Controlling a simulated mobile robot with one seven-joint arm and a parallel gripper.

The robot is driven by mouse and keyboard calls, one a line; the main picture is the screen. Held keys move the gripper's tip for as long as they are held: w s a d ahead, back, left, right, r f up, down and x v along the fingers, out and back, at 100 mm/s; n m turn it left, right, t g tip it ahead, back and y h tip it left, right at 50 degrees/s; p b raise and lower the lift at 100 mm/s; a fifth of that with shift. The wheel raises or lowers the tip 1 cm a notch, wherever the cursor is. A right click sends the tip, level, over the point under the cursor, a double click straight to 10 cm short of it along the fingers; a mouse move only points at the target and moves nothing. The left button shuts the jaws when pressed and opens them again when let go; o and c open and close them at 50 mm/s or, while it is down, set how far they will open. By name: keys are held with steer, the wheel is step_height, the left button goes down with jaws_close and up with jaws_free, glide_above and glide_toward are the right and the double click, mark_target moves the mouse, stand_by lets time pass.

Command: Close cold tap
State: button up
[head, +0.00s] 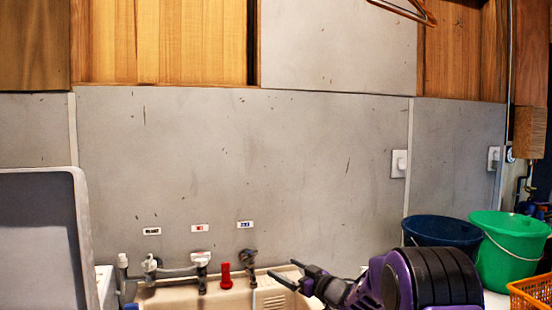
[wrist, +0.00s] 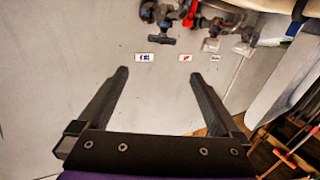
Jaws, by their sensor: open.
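The cold tap (head: 248,256) is the dark tap under the blue label (head: 245,224) on the grey wall, at the right of a row of taps over the sink (head: 170,297). In the wrist view, which is upside down, the cold tap (wrist: 162,39) shows at the top with its dark handle, beside the blue label (wrist: 144,57). My gripper (head: 284,270) is open and empty, to the right of the cold tap in the head view. In the wrist view my gripper (wrist: 158,75) has its fingers spread below the tap, apart from it.
A white-topped tap (head: 201,260) under the red label, a red item (head: 225,276) and another tap (head: 151,265) stand left. A grey panel (head: 40,235) is far left. A blue bucket (head: 440,231), green bucket (head: 510,247) and orange basket (head: 531,293) are right.

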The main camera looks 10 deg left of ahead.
steer(key=s+d+f, duration=0.1)
glide_toward(254, 258)
steer(key=shift+m+y, duration=0.3)
steer(key=x, duration=0.8)
steer(key=shift+w+f, duration=0.15)
steer(key=shift+w, duration=0.05)
steer(key=shift+x, duration=1.4)
steer(key=c, duration=1.2)
steer(key=shift+o, duration=0.2)
